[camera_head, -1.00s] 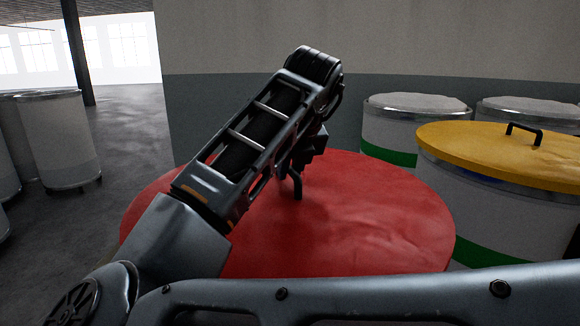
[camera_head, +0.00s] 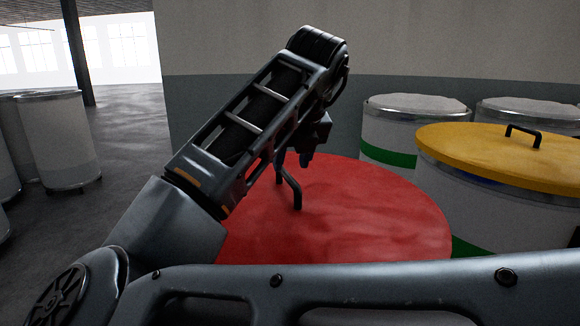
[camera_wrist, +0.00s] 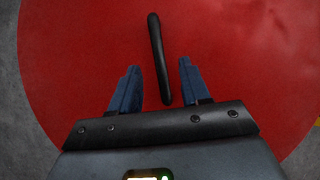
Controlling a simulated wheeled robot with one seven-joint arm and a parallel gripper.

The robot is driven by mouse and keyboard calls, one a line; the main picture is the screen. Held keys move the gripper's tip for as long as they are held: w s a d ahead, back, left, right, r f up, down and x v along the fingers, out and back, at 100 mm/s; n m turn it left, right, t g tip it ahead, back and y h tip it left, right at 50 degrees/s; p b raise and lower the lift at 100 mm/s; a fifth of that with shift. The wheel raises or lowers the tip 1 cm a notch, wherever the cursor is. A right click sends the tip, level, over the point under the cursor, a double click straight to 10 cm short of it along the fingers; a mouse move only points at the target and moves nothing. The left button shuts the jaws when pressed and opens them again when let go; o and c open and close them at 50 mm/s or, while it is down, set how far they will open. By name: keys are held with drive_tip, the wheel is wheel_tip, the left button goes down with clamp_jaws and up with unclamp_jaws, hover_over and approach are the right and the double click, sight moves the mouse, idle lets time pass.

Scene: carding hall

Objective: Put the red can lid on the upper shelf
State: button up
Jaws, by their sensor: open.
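The red can lid (camera_head: 370,215) is a wide red disc below my arm in the head view. Its bent black handle (camera_head: 291,190) stands up from it. My arm hides the lid's left part and near edge; what it rests on is hidden. My gripper (camera_head: 307,158) shows partly there, beside the handle's upper end. In the wrist view, my gripper (camera_wrist: 158,65) is open, with one blue finger on each side of the black handle (camera_wrist: 157,50). The fingers appear apart from the handle. The red lid (camera_wrist: 80,60) fills most of that view. No upper shelf is visible.
A white can with a yellow lid (camera_head: 480,150) stands close on the right. Other white cans (camera_head: 415,112) stand behind it. More cans (camera_head: 62,140) are at the far left. Grey floor (camera_head: 130,130) is open between them, and a wall (camera_head: 260,100) stands behind my arm.

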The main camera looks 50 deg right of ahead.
drive_tip(key=v, duration=0.9)
drive_tip(key=shift+s+r, duration=0.15)
drive_tip(key=shift+r, duration=0.1)
drive_tip(key=shift+a, duration=0.15)
